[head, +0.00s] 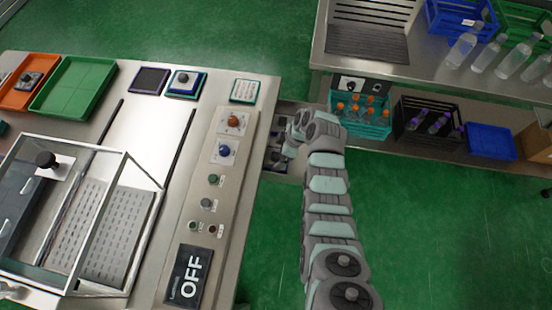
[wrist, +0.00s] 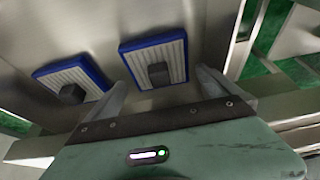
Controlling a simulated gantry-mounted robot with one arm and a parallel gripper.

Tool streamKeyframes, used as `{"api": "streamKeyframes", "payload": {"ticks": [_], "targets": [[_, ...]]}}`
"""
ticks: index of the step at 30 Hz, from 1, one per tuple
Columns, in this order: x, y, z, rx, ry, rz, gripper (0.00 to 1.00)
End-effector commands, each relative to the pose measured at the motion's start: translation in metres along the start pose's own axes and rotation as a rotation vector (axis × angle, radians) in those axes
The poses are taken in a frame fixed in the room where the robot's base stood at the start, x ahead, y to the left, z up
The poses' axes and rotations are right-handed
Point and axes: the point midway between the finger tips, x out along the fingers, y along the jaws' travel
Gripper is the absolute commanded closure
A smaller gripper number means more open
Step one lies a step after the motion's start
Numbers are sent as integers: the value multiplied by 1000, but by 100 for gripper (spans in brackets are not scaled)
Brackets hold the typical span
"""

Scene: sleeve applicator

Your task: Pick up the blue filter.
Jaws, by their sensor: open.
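Two blue-framed filters with pale ribbed faces and dark block handles show in the wrist view. One blue filter (wrist: 173,62) lies ahead, between the lines of my fingers; the other filter (wrist: 62,78) lies to the left, partly behind my left finger. My gripper (wrist: 163,82) is open and empty, with its fingers apart on either side of the nearer filter's dark handle. I cannot tell whether either finger touches anything. In the head view my gripper (head: 286,150) is over a metal bin (head: 294,108) beside the bench; the arm hides much of the bin.
The bench (head: 150,110) on the left carries a control panel, a glass-sided box and a green tray (head: 75,87). A shelf at upper right holds bottles and crates. Green floor is clear right of my arm.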

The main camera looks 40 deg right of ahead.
Motion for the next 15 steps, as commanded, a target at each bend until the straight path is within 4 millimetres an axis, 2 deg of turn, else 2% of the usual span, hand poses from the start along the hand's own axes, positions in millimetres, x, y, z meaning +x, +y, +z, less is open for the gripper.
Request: {"api": "streamKeyframes", "payload": {"ticks": [6, 15], "targets": [[22, 0, 0, -1, -2, -1, 0], [26, 0, 0, -2, -2, 2, 1]]}}
